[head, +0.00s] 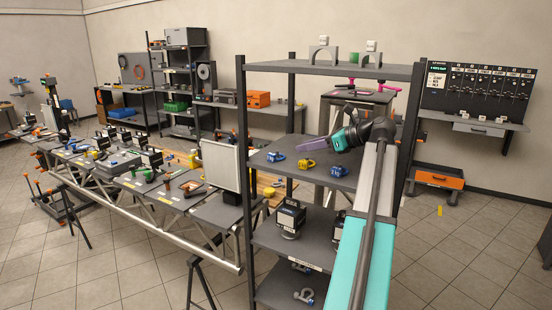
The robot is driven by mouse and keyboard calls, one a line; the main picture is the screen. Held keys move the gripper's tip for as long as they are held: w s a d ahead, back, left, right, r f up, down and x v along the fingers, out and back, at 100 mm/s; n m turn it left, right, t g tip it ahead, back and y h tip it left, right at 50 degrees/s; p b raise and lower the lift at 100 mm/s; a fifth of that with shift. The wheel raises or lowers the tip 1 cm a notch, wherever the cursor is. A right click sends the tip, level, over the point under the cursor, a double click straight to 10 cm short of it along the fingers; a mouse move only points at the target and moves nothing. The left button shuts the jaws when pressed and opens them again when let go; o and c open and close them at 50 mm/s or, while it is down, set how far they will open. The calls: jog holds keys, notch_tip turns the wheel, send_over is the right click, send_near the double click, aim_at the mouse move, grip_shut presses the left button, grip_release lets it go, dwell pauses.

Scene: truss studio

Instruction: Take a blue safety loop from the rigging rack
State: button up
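The rigging rack (262,185) is a dark grey open shelf unit in the middle of the head view. On its upper middle shelf, a blue loop (276,157) lies at the left, a yellow loop (306,164) in the middle and another blue loop (339,170) at the right. My gripper (326,141), with teal and pale purple parts, reaches in from the right. In the picture it appears just above the right blue loop and the yellow one. I cannot tell its height over them, and its finger gap is not clear.
Black boxes (290,217) and shackles (304,295) fill the lower shelves. The rack's top board (290,66) and front right post (408,130) bound the space around my arm. A long truss table (150,190) stands at the left. Tiled floor is open at the right.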

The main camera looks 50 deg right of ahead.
jog(key=p, duration=0.2)
send_near(272, 154)
jog(key=x, duration=0.3)
jog(key=shift+w+r, duration=0.1)
jog(key=shift+r, duration=0.05)
jog(key=shift+w, duration=0.1)
jog(key=shift+w, duration=0.1)
jog(key=shift+f+p+x, duration=0.1)
jog(key=shift+p+x, duration=0.65)
jog(key=shift+x, duration=0.55)
jog(key=shift+f+p+x, duration=0.15)
jog(key=shift+p+x, duration=0.55)
jog(key=shift+x, duration=0.6)
jog(key=shift+c, duration=0.3)
grip_shut()
